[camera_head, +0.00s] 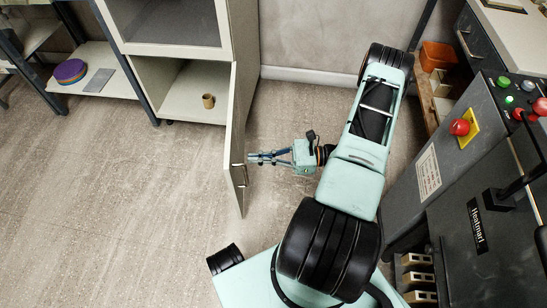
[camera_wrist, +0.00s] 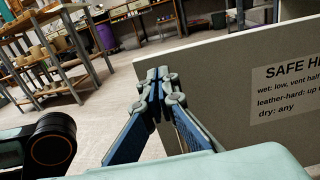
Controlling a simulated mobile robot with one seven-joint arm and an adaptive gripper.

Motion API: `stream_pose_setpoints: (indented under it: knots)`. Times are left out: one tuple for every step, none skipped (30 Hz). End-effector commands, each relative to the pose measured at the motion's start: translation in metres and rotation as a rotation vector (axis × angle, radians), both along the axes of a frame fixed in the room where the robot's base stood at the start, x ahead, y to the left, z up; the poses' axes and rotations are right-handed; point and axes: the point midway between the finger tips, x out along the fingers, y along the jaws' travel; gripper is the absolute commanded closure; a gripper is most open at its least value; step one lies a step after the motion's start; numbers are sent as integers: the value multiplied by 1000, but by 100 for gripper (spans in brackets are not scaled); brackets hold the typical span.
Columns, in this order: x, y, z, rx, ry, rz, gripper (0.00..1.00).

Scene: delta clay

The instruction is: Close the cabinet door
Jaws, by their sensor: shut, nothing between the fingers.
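The cabinet (camera_head: 185,88) stands at the upper left in the head view, with its lower compartment showing. Its door (camera_head: 236,140) is swung wide open and juts out toward the camera, seen nearly edge-on. A handle sits near the door's free end. My gripper (camera_head: 251,158) is just right of the door, fingers pointing at it; I cannot tell whether they touch. In the wrist view, the fingers (camera_wrist: 160,75) are together and empty in front of the grey door panel (camera_wrist: 205,78), which bears a printed label.
A small tan cup (camera_head: 208,101) stands in the open compartment. A shelf with purple discs (camera_head: 70,71) is left of the cabinet. A grey control machine (camera_head: 465,150) with coloured buttons is at the right. The floor left of the door is clear.

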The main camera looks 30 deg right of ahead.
Motion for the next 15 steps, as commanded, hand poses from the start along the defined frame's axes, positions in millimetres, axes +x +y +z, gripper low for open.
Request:
stream_pose_setpoints:
  knots:
    - [4,10,-1,0,2,3,100]
    - [6,14,-2,0,1,3,100]
    - [9,20,-2,-1,0,3,100]
    - [11,25,-2,-1,0,3,100]
    - [12,28,-2,-1,0,3,100]
    - [15,32,-2,-2,1,2,100]
    - [16,35,-2,-2,1,2,100]
    - [17,37,-1,-2,1,2,100]
    - [18,40,-1,-2,1,2,100]
    - [19,41,-1,-2,1,2,100]
    - [19,42,-1,-2,1,2,100]
    - [20,43,-1,-2,1,1,100]
    - [20,43,0,-2,0,1,100]
    - [21,44,0,-2,0,0,100]
    - [21,44,0,-2,0,0,100]
